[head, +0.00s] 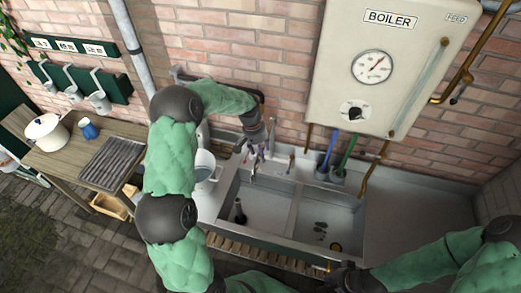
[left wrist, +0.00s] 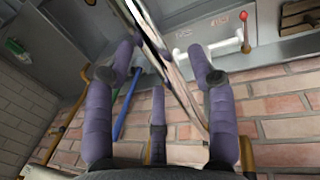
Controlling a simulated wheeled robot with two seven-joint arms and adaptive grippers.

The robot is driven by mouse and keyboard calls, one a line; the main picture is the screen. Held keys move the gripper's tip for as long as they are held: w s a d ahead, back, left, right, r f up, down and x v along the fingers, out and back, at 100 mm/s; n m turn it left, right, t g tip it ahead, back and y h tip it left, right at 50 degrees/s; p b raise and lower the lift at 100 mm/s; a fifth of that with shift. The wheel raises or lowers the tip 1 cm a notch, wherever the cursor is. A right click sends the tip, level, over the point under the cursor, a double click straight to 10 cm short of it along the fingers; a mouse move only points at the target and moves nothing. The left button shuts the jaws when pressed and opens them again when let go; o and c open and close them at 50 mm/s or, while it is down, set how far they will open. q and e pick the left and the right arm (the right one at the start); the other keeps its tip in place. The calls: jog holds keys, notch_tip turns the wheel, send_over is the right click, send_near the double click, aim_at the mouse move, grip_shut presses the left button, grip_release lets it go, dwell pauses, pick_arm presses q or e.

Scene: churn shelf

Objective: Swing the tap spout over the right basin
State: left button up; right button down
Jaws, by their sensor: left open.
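The chrome tap spout (head: 252,172) hangs at the back of the left basin (head: 268,210), partly hidden by my left gripper (head: 262,152). In the left wrist view the spout (left wrist: 160,45) runs as a shiny diagonal pipe between the spread purple fingers of my left gripper (left wrist: 162,75). The gripper is open, and whether a finger touches the spout I cannot tell. The right basin (head: 348,215) lies beside the left one, with no spout over it. My right gripper (head: 345,277) is dark and small at the sink's front edge; its fingers are unclear.
The boiler (head: 385,60) hangs above the sink's back right. Blue (head: 330,150) and green (head: 348,152) handles stand behind the right basin. A pale bucket (head: 205,165) is left of the sink.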

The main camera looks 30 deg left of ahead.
pick_arm(q)
grip_shut()
jog(key=w+d+n+t+y+b, duration=0.1)
jog(key=w+d+n+b, duration=0.5)
jog(key=w+d+n, duration=0.3)
jog(key=shift+w+d+n+t+b, duration=0.35)
jog(key=shift+w+d, duration=0.1)
jog(key=shift+d, duration=1.5)
grip_release()
